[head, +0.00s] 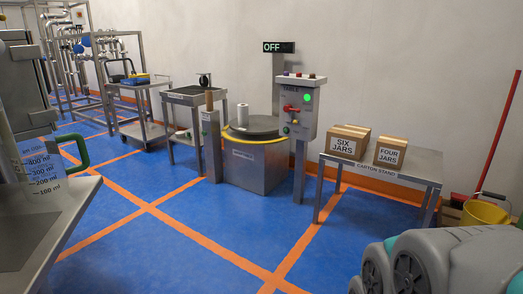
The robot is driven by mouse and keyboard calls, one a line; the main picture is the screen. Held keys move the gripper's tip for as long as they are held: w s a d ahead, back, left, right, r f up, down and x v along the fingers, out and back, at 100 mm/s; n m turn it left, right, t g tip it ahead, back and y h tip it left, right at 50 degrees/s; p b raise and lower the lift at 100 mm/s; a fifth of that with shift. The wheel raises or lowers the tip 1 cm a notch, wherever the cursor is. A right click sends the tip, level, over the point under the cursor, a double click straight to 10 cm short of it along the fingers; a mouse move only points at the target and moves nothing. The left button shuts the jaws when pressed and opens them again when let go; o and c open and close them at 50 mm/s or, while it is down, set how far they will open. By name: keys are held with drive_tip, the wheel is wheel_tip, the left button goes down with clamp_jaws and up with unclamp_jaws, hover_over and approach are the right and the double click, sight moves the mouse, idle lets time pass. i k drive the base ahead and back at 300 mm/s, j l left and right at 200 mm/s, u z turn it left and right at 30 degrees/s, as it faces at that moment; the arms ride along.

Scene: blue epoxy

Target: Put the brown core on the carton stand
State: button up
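A slim brown upright cylinder, which looks like the brown core (209,100), stands on top of a narrow grey post left of the round turntable. The carton stand (376,170) is a grey metal table with a labelled front edge, right of the control post. On it are a carton marked SIX JARS (347,143) and a smaller carton marked FOUR JARS (390,152). The stand's top shows some bare room to the right of the cartons. My gripper is not in view.
A white roll (243,115) stands on the turntable machine (258,163). A yellow bucket (484,214) is at right. A measuring jug (42,172) is at left. The middle blue floor is clear.

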sight(372, 154)
drive_tip(key=i+l+u, duration=0.1)
drive_tip(key=i, duration=0.4)
drive_tip(key=i+l, duration=0.1)
drive_tip(key=i, duration=0.45)
drive_tip(key=i+j+u, duration=0.25)
drive_tip(key=i+u, duration=0.15)
drive_tip(key=i, duration=0.25)
drive_tip(key=i+u, duration=0.4)
drive_tip(key=i, duration=0.25)
drive_tip(key=i+l+u, duration=0.2)
drive_tip(key=i+u, duration=0.2)
drive_tip(key=i, duration=0.3)
drive_tip(key=i+z, duration=0.2)
drive_tip(key=i, duration=0.25)
drive_tip(key=i+j+z, duration=0.2)
drive_tip(key=i, duration=0.25)
drive_tip(key=i+j+z, duration=0.25)
drive_tip(key=i, duration=0.15)
drive_tip(key=l, duration=0.1)
